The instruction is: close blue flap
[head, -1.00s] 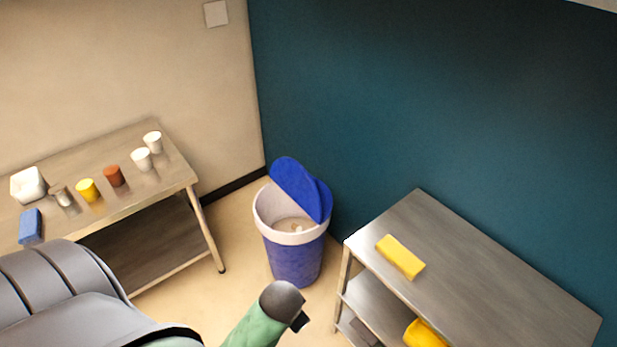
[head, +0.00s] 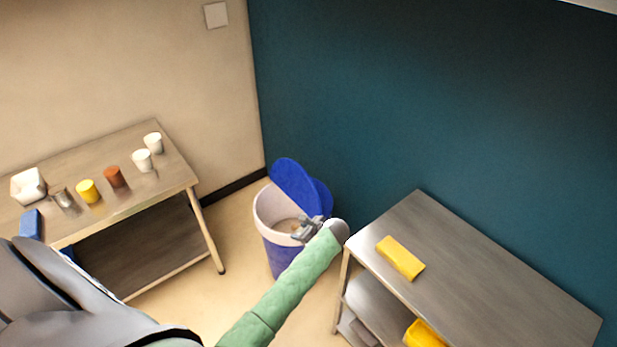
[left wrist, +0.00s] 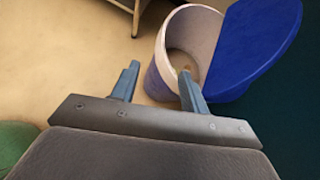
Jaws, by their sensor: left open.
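The blue flap (head: 296,187) stands raised and tilted at the back of a round bin (head: 284,257) with a white rim and blue body. In the left wrist view the flap (left wrist: 254,42) is at the upper right, beside the bin's pale inner wall (left wrist: 190,38). My left gripper (head: 303,228) is open and empty in front of the bin's right side, below the flap. In the left wrist view its fingers (left wrist: 160,84) are apart, and the right finger overlaps the bin's near rim. I cannot tell whether it touches. My right gripper is not in view.
A metal table (head: 420,265) with a yellow block (head: 400,258) stands close to the right of the bin. Another table (head: 130,220) at the left holds several cups. A dark teal wall (head: 430,100) is behind the bin. Floor is free left of the bin.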

